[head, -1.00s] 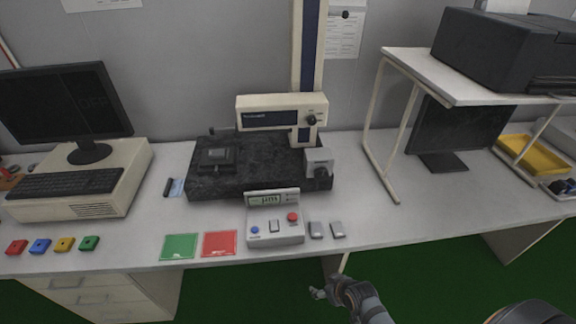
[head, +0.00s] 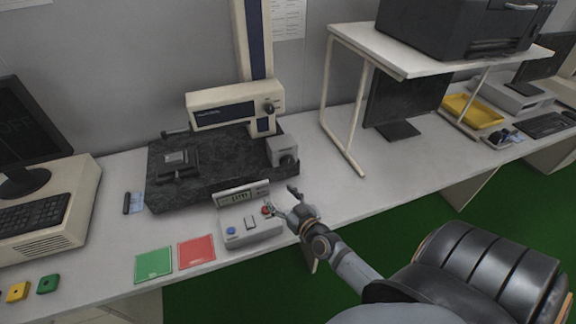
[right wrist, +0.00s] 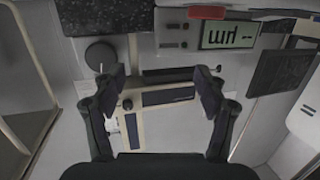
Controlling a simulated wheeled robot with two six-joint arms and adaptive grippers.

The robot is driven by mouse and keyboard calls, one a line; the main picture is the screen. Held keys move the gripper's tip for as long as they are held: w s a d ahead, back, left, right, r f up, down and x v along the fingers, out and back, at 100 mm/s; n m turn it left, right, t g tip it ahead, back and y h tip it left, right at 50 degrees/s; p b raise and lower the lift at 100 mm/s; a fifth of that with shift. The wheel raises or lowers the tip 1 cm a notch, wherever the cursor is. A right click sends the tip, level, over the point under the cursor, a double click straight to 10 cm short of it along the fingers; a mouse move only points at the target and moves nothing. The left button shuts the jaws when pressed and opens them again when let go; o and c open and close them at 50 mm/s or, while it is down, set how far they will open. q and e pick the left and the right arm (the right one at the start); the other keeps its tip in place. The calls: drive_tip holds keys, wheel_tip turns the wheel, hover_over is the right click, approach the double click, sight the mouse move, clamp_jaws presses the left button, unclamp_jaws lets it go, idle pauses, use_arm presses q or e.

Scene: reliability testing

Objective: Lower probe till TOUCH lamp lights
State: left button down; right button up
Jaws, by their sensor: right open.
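The measuring instrument has a cream housing (head: 210,118) on an upright column (head: 254,40), over a dark granite base (head: 205,190). A thin dark stylus (head: 175,133) sticks out left from the housing, above a dark block (head: 178,165) on the base. A grey box with a dark knob (head: 287,160) is at the base's right end. The control box (head: 253,238) in front has a lit display (head: 238,197), also in the right wrist view (right wrist: 230,34), a blue button and a red button. I cannot make out a TOUCH lamp. My right gripper (head: 282,200) is open and empty beside the red button.
Green (head: 154,264) and red (head: 197,252) mats lie left of the control box. A stand leg (head: 345,150) rises to the right. Clear tabletop lies between the instrument and the stand. A computer (head: 50,200) stands at left.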

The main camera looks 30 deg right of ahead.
sight(288, 164)
drive_tip(key=d+m+t+h, duration=0.1)
drive_tip(key=d+m+h, duration=0.2)
drive_tip(key=d+h, duration=0.3)
drive_tip(key=shift+y, duration=0.7)
drive_tip(key=x, duration=0.3)
drive_tip(key=b+x, duration=0.1)
drive_tip(key=x, duration=0.3)
drive_tip(key=d+x, duration=0.1)
drive_tip(key=x, duration=0.2)
drive_tip(key=shift+r, duration=0.2)
drive_tip(key=shift+c, duration=0.3)
drive_tip(key=c, duration=1.1)
